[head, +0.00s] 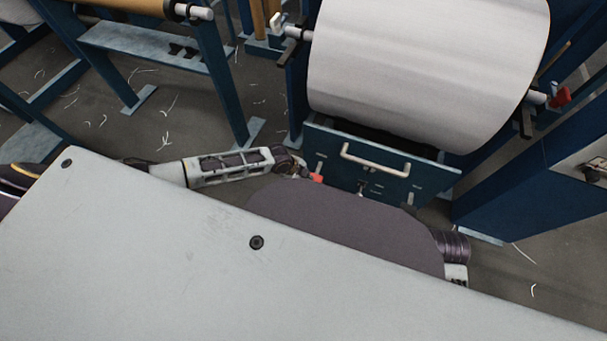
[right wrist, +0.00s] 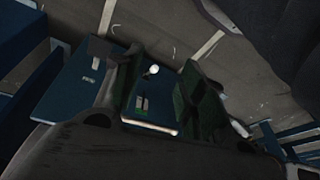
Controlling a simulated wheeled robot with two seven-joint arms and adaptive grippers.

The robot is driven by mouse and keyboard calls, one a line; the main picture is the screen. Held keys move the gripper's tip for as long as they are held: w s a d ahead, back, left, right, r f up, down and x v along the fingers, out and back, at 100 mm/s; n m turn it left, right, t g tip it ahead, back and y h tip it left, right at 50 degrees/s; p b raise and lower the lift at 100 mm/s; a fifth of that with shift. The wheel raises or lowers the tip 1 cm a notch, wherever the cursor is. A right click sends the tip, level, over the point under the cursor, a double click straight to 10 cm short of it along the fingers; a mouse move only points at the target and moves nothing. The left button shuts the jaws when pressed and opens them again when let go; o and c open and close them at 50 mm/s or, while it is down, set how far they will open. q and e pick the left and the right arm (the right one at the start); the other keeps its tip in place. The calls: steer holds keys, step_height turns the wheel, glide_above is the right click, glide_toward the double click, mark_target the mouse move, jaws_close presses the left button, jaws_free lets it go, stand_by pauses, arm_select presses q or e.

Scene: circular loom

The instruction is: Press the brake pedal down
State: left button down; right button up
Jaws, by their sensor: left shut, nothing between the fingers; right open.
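A small red piece (head: 316,178), which looks like the brake pedal, shows low at the left front of the blue loom frame, below the big white roll. Most of it is hidden. My left gripper (head: 303,172) is at the end of my left arm, right beside the red piece. It is small and dark here, shut and empty. I cannot tell whether it touches the red piece. My right gripper (right wrist: 160,92) shows in the right wrist view with its green-padded fingers apart and nothing between them.
The white fabric roll (head: 425,65) hangs above a blue panel (head: 385,170) with a pale handle (head: 375,160). A blue machine body (head: 530,185) stands at the right, and a blue frame (head: 225,80) at the left. Grey floor with white scraps lies between.

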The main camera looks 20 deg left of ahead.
arm_select(q)
steer(key=shift+s+a+r, duration=0.2)
steer(key=shift+s+r, duration=0.05)
steer(key=shift+r, duration=0.25)
arm_select(e)
steer(key=shift+f, duration=0.35)
